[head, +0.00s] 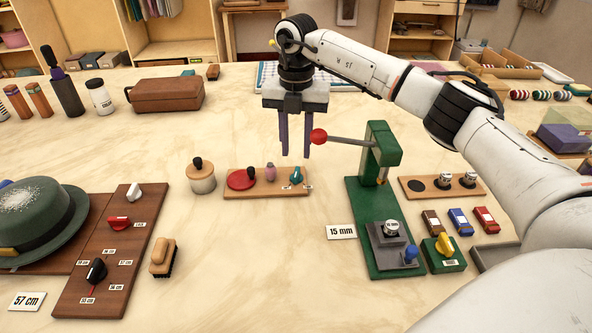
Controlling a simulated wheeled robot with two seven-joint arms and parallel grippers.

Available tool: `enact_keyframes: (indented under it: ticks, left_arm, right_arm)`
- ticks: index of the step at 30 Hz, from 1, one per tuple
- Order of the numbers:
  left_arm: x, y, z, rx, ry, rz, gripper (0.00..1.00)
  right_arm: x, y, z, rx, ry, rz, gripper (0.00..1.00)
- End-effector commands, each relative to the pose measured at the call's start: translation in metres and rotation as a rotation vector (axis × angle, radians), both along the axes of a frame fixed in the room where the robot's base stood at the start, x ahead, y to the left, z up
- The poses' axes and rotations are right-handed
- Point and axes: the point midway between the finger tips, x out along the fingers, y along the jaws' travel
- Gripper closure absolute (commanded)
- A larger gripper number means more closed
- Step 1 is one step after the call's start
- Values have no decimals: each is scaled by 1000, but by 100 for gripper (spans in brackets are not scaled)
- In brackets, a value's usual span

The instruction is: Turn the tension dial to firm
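My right gripper (296,152) points down with its two dark fingers apart and nothing between them. It hangs over the table, above and behind a blue dial (296,174) at the right end of a small wooden board (262,191). Small white labels sit by this dial, too small to read. The word tension is not readable on any dial, so I cannot tell for sure which one it is. My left gripper is out of view.
A green press (381,150) stands just right of the gripper; its lever's red ball (319,136) is close beside the right finger. The wooden board also carries a red disc (240,179).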

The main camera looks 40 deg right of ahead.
Motion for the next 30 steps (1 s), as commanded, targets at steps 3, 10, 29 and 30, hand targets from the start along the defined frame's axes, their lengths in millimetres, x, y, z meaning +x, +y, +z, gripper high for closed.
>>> enact_keyframes:
  ticks: [3, 10, 29, 30]
  left_arm:
    - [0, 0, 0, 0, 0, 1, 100]
    - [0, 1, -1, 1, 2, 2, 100]
    - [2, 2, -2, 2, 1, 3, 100]
    - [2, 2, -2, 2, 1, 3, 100]
  right_arm:
    - [-1, 0, -25, -1, 4, 0, 71]
    - [0, 0, -59, -1, 2, 0, 71]
    - [0, 0, -71, -1, 1, 0, 100]
    - [0, 0, -71, -1, 1, 0, 100]
